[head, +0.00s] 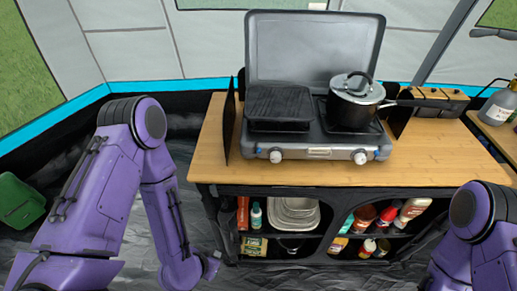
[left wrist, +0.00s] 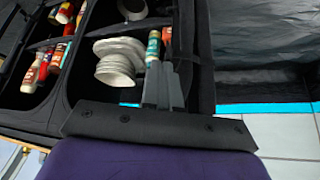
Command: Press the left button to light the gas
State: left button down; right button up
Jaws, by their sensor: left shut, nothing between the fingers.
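The camping stove (head: 318,140) stands on the wooden counter with its lid (head: 312,45) raised. On its front, a round white left knob (head: 276,155) sits below a black griddle (head: 279,104). A similar right knob (head: 360,156) sits below a lidded pot (head: 356,95). My left gripper (head: 212,266) is low, in front of the cabinet's left side, below the counter and well away from the left knob. Its fingers (left wrist: 163,84) are shut and empty in the left wrist view. My right arm enters at the lower right; its gripper is out of the picture.
The wooden counter (head: 225,172) has a front edge between my left gripper and the stove. Open shelves below hold bottles, stacked dishes (head: 296,214) and a green carton (head: 254,245). An upright dark panel (head: 229,120) stands just left of the stove. A green case (head: 18,200) lies far left.

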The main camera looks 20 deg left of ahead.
aim_at(259, 150)
pick_arm(q)
jog(key=w+d+r+m+t+h+p, duration=0.1)
jog(key=w+d+r+m+t+h, duration=0.2)
jog(key=w+r+m, duration=0.4)
jog(key=w+d+r+m+t+h+p, duration=0.1)
jog(key=w+d+r+m+t+h, duration=0.2)
jog(key=w+r+m, duration=0.4)
notch_tip(259, 150, up, 6)
jog(key=shift+w+d+r+m+t, duration=0.15)
jog(key=shift+d+m+t, duration=0.55)
jog(key=shift+d, duration=0.45)
jog(key=shift+w, duration=0.1)
jog(key=w, duration=0.2)
jog(key=w+a, duration=0.1)
jog(key=w, duration=0.1)
jog(key=w+a, duration=0.1)
jog(key=w, duration=0.2)
jog(key=shift+w+a+p, duration=0.1)
jog(key=shift+p, duration=0.3)
jog(key=shift+w+a, duration=0.15)
jog(key=shift+w, duration=0.4)
jog(key=shift+w, duration=0.1)
jog(key=shift+w+a, duration=0.1)
jog(key=shift+w, duration=0.2)
